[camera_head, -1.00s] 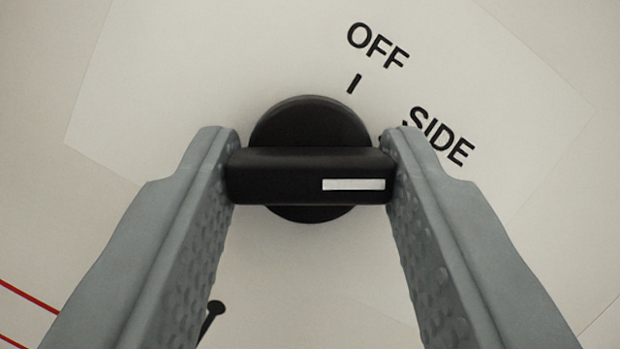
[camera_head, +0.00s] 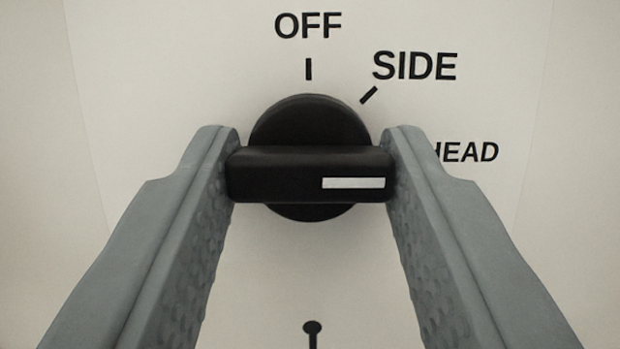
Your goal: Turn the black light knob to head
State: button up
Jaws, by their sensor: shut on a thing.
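The black light knob (camera_head: 310,120) is a round black dial with a raised bar handle across it, in the middle of the view. A white line (camera_head: 353,183) marks the right end of the bar. The bar lies level, its white-marked end pointing right, toward the HEAD label (camera_head: 470,152). My gripper (camera_head: 310,174) is shut on the knob's bar, one grey finger at each end. The right finger hides the start of the HEAD label and any tick beside it.
The pale panel shows the OFF label (camera_head: 308,26) above the knob and the SIDE label (camera_head: 414,66) at upper right, each with a tick. A small black round-headed shape (camera_head: 312,328) is below the knob. The panel around the fingers looks clear.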

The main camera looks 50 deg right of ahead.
jog(key=shift+f, duration=0.1)
jog(key=o, duration=1)
jog(key=v, duration=1.7)
jog(key=shift+s+a, duration=0.15)
jog(key=shift+a, duration=0.1)
